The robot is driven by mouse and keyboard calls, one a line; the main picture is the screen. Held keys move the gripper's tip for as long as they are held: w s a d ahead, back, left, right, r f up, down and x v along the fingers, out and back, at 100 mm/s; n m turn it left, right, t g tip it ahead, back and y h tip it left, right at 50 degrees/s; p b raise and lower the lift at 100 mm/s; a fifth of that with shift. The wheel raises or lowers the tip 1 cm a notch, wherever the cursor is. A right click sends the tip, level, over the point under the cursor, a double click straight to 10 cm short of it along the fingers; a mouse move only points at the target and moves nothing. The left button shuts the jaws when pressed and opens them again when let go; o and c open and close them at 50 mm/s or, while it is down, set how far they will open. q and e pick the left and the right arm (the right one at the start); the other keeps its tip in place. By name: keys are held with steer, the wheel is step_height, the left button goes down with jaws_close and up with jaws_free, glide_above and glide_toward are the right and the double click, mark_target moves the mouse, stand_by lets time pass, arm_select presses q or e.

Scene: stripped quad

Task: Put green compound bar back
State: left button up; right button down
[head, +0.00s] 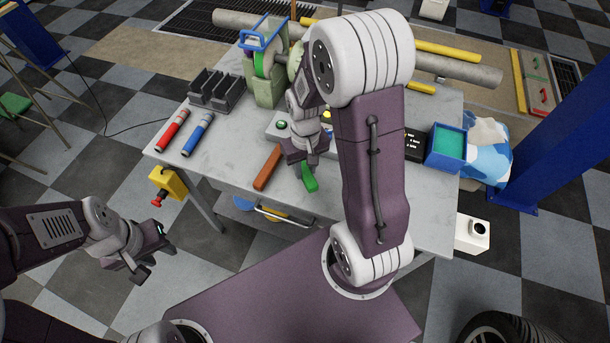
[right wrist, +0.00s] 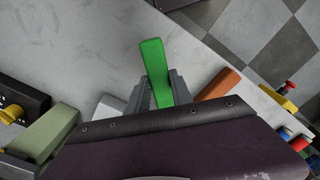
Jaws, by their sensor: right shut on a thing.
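The green compound bar (head: 309,178) is held in my right gripper (head: 303,157), over the front part of the grey table (head: 228,162). In the right wrist view the bar (right wrist: 155,66) stands out between the two fingers (right wrist: 160,92), slightly tilted. I cannot tell whether it touches the tabletop. A brown-orange bar (head: 267,168) lies on the table just left of the green one; it also shows in the right wrist view (right wrist: 218,84). My left gripper (head: 152,252) is open and empty, off the table at the lower left.
A dark grey slotted rack (head: 216,91) stands at the back left, beside a green machine (head: 264,88). A red tube (head: 172,131) and a blue tube (head: 198,133) lie at the left. A blue box with teal filling (head: 446,146) is at the right. The front left tabletop is clear.

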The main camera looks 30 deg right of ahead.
mark_target(305, 171)
step_height(305, 171, down, 4)
steer(key=shift+r+b, duration=0.25)
steer(key=shift+b, duration=0.2)
steer(key=shift+w+f, duration=0.1)
steer(key=shift+f, duration=0.15)
steer(key=shift+f, duration=0.15)
steer(key=c, duration=1.1)
jaws_free()
